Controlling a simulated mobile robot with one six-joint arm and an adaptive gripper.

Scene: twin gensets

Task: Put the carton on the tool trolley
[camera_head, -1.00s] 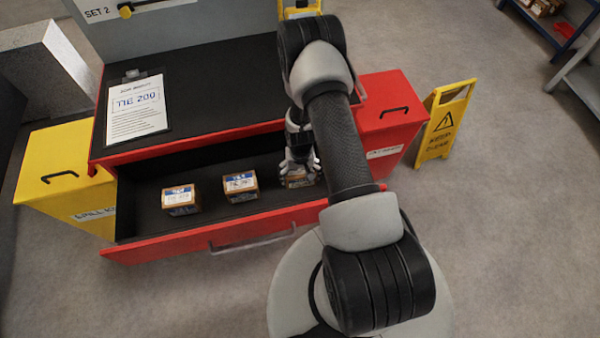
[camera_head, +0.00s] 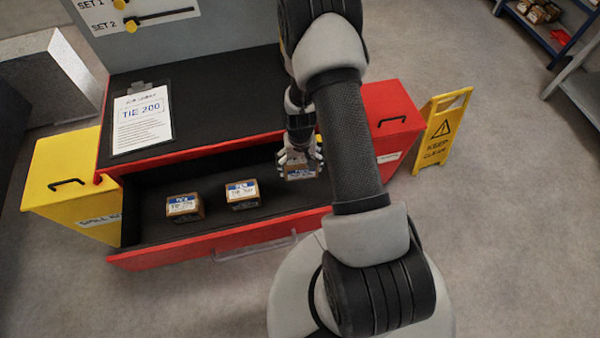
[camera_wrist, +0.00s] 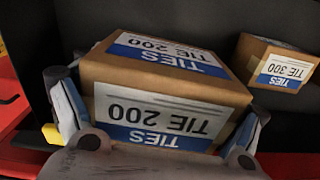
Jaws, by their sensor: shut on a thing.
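My gripper (camera_head: 299,150) is shut on a brown carton (camera_head: 301,173) with a blue and white label, over the right part of the open drawer. In the wrist view this carton (camera_wrist: 165,82) fills the middle, and its label reads TIES, TIE 200. The two fingers (camera_wrist: 155,120) press on its opposite sides. It appears slightly raised from the drawer floor. The tool trolley (camera_head: 230,80) is red with a black top, and its drawer (camera_head: 150,232) stands open. My arm hides part of the trolley's right side.
A clipboard (camera_head: 143,118) reading TIE 200 lies on the top's left. The top's middle is clear. A yellow sign (camera_head: 440,130) stands right.

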